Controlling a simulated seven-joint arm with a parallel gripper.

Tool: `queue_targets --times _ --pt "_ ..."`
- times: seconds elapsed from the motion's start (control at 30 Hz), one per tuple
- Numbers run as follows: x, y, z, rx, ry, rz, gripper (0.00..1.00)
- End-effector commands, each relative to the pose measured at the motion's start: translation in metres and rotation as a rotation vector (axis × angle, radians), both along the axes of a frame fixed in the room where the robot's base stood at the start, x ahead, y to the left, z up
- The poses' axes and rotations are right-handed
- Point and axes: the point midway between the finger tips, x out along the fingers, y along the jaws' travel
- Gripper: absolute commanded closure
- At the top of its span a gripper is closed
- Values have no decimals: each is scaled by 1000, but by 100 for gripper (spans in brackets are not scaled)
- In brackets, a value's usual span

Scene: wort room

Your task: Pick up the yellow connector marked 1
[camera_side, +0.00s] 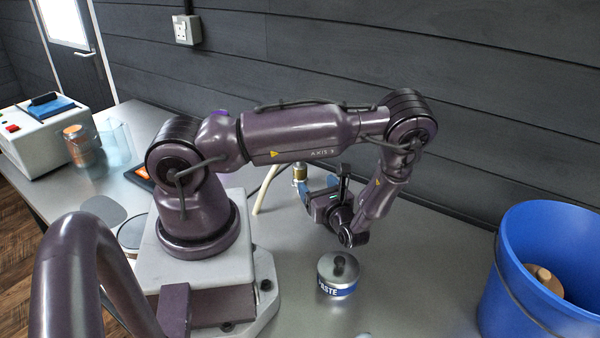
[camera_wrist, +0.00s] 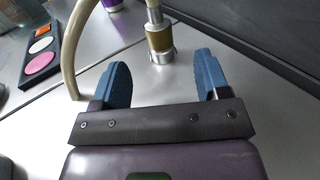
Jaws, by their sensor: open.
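A cream hose (camera_wrist: 82,45) curves close to the left finger. A palette with coloured discs (camera_wrist: 42,48) lies further left. A lidded paste tin (camera_side: 338,274) stands in front of my gripper. A blue bucket (camera_side: 545,262) is at the right. The dark wall runs behind.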

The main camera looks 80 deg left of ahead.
Motion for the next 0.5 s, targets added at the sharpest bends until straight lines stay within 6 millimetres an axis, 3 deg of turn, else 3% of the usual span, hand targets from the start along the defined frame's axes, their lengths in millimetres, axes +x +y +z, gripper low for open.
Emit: queue_targets --times 0.5 --pt "-15 66 -4 6 20 -13 31"
